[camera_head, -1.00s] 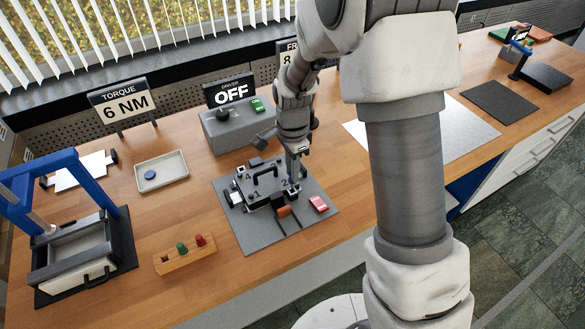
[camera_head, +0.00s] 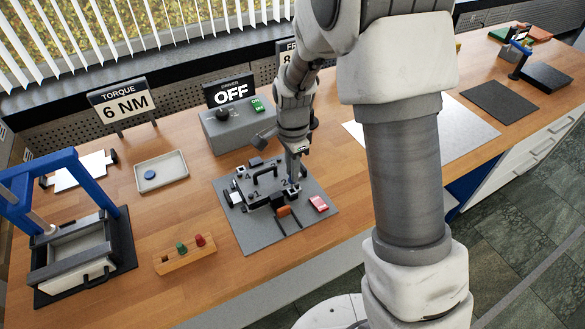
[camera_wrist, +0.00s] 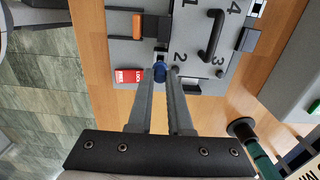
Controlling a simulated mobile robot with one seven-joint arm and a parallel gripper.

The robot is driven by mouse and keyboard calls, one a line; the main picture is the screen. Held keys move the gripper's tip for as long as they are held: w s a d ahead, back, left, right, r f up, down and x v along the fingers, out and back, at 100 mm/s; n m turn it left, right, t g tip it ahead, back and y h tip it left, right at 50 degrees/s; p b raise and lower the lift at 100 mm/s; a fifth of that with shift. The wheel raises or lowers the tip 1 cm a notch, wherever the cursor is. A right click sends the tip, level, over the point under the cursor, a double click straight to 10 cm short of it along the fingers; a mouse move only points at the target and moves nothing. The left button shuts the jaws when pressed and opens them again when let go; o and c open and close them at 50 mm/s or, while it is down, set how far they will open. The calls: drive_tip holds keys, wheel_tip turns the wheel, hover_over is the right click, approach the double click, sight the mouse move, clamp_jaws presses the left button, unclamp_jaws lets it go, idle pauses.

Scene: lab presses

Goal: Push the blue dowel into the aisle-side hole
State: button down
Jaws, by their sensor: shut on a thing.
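The blue dowel (camera_wrist: 160,72) shows in the wrist view between my fingertips, beside the number 2 on the grey fixture (camera_wrist: 205,45). My gripper (camera_wrist: 166,72) is shut on it. In the head view, my gripper (camera_head: 292,178) reaches down to the right corner of the fixture (camera_head: 262,188), near the number 2. The fixture has a black handle and numbered corners. The dowel's lower end and the hole beneath it are hidden, so I cannot tell how deep it sits.
A red LOCK tag (camera_head: 318,204) and an orange-ended clamp (camera_head: 284,211) lie close to the fixture on the grey mat (camera_head: 255,235). The driver box (camera_head: 235,125) stands behind. A wooden peg rack (camera_head: 185,256) and a blue-framed press (camera_head: 75,230) are to the left.

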drive_tip(key=shift+f+b, duration=1.55)
drive_tip(key=shift+f, duration=0.55)
drive_tip(key=c, duration=0.8)
unclamp_jaws()
drive_tip(key=shift+o, duration=0.2)
wheel_tip(320, 180, up, 18)
drive_tip(key=p, duration=0.1)
drive_tip(key=shift+f, duration=0.25)
